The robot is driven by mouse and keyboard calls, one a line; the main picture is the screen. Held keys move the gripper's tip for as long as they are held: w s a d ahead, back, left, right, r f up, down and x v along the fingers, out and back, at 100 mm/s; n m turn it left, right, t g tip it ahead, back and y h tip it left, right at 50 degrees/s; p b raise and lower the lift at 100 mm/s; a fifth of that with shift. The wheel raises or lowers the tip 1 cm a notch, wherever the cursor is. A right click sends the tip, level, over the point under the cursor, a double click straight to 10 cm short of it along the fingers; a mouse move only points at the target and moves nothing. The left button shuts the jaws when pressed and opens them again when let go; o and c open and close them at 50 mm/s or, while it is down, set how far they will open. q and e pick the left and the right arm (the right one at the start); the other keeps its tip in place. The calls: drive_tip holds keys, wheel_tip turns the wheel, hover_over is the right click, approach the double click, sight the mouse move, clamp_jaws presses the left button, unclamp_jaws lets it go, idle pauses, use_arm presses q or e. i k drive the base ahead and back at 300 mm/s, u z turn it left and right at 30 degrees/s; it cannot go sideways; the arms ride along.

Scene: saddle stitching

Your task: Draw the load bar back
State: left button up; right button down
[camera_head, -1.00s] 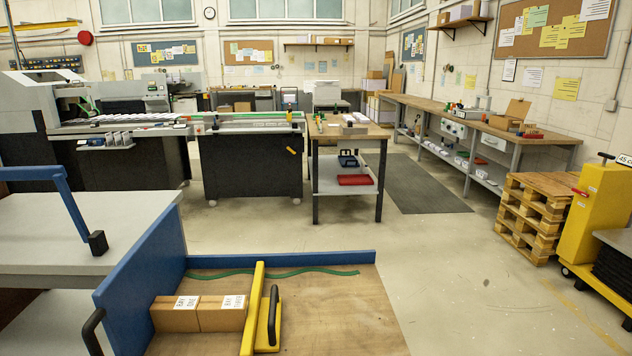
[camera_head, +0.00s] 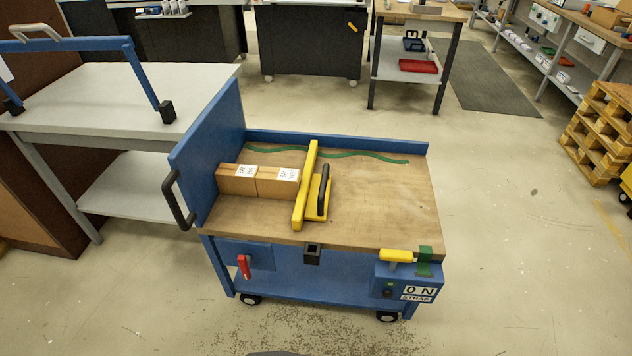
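The load bar (camera_head: 305,187) is a yellow bar standing across the wooden top of a blue cart (camera_head: 290,138). A yellow plate with a black handle (camera_head: 324,190) is fixed on its right side. Two brown cardboard boxes (camera_head: 237,183) with white labels sit to the left of the bar, between it and the cart's tall blue end wall (camera_head: 208,150). The right-hand box (camera_head: 278,186) is touching or very close to the bar. Neither of my grippers shows in the head view.
The cart's top right of the bar is clear. A green strap (camera_head: 372,154) lies along the back. The front carries a red handle (camera_head: 244,267), a yellow handle (camera_head: 396,255) and a box labelled "ON STRAP". A grey table (camera_head: 140,95) with a blue frame stands left. Pallets (camera_head: 605,130) stand right.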

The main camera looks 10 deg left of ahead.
sight(311, 203)
drive_tip(key=u, duration=0.1)
drive_tip(key=k, duration=0.4)
drive_tip(key=z, duration=0.8)
drive_tip(key=i, duration=1.05)
drive_tip(key=u, duration=0.2)
